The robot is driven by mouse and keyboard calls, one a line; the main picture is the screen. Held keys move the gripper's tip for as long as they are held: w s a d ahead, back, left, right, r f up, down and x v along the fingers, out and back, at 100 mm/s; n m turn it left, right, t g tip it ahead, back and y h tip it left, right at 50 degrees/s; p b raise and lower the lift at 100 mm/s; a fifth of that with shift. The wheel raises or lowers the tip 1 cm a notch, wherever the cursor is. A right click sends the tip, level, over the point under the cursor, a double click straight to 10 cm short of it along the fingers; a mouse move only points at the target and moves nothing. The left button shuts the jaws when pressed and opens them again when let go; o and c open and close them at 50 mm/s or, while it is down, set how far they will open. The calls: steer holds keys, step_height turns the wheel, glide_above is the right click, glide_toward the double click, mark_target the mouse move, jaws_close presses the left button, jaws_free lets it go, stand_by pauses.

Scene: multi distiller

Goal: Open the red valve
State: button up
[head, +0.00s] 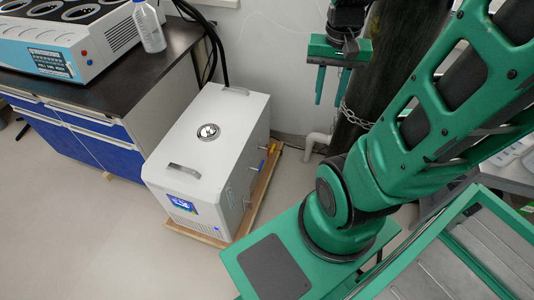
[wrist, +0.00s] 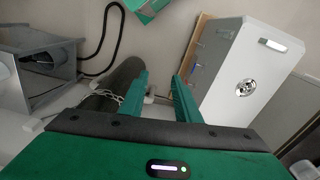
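A white box-shaped unit (head: 205,135) stands on the floor on a wooden base, with a small screen on its front and a round cap on top. My gripper (head: 331,88) is open and empty, in the air to the right of and above the unit, apart from the valves. Its fingers show in the wrist view (wrist: 159,98).
A dark gas cylinder (head: 390,65) with a chain (head: 355,119) stands just behind my gripper. A pale pipe (head: 318,143) is by the wall. At left, a bench (head: 115,92) with blue drawers holds a distiller (head: 65,40) and a bottle (head: 149,27). Floor at front left is free.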

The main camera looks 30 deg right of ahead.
steer(key=w+d+f+m+t, duration=0.1)
steer(key=w+d+f+m, duration=0.25)
steer(key=w+f, duration=0.65)
steer(key=w+d+f+m, duration=0.3)
steer(key=w+f+m, duration=0.2)
steer(key=w+f, duration=0.45)
steer(key=w+a+f+m+t+y, duration=0.1)
steer(key=w+f+m, duration=0.2)
steer(key=f, duration=0.9)
steer(key=w+a+f+m+y, duration=0.1)
steer(key=w+f+m, duration=0.2)
steer(key=f, duration=1)
steer(key=w+a+f+m+t+y, duration=0.1)
steer(key=w+f+m, duration=0.3)
steer(key=f, duration=0.8)
steer(key=shift+w+a+f+m+t, duration=0.1)
steer(key=shift+a+f+m+t, duration=0.25)
steer(key=shift+a+m, duration=0.2)
jaws_close()
